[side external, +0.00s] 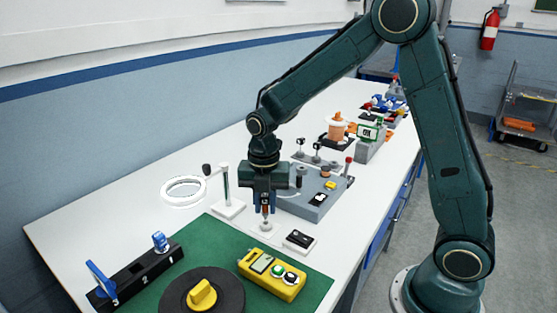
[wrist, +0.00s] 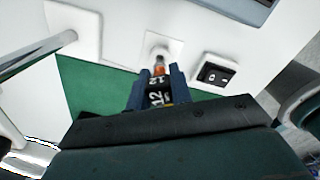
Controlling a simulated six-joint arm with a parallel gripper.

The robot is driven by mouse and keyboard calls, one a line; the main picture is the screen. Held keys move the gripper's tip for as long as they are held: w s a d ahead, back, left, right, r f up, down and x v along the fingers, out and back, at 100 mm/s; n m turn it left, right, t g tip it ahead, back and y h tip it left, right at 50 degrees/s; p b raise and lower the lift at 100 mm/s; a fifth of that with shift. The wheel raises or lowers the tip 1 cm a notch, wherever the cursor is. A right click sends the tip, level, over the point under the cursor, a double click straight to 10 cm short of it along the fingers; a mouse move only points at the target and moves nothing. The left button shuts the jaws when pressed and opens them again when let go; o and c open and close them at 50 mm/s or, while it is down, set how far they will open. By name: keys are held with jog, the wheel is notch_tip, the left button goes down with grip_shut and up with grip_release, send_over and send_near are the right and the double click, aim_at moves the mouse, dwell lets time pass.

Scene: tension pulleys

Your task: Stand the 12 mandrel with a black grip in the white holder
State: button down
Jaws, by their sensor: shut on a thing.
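My gripper (side external: 265,208) is shut on the mandrel, which has a black grip marked 12 (wrist: 155,97) and an orange part with a metal tip (wrist: 160,62). The mandrel points down and looks upright. The white holder (side external: 266,230) is a small square base on the white table, directly under the mandrel; it also shows past the tip in the wrist view (wrist: 172,44). The tip overlaps the middle of the holder in both views. I cannot tell whether it is inside the holder or just above it. My fingers hide part of the grip.
A white switch block (side external: 299,240) stands close right of the holder. A white stand with a post (side external: 227,200) is to the left. A grey fixture (side external: 318,205) is behind. A yellow meter (side external: 270,274), a black dial (side external: 180,298) and a black rack (side external: 135,278) are in front.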

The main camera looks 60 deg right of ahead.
jog(key=shift+f, duration=1.4)
dwell(1.9)
jog(key=c, duration=0.9)
grip_release()
jog(key=shift+o, duration=0.2)
jog(key=shift+r, duration=0.2)
jog(key=shift+r, duration=3.8)
jog(key=shift+r, duration=0.1)
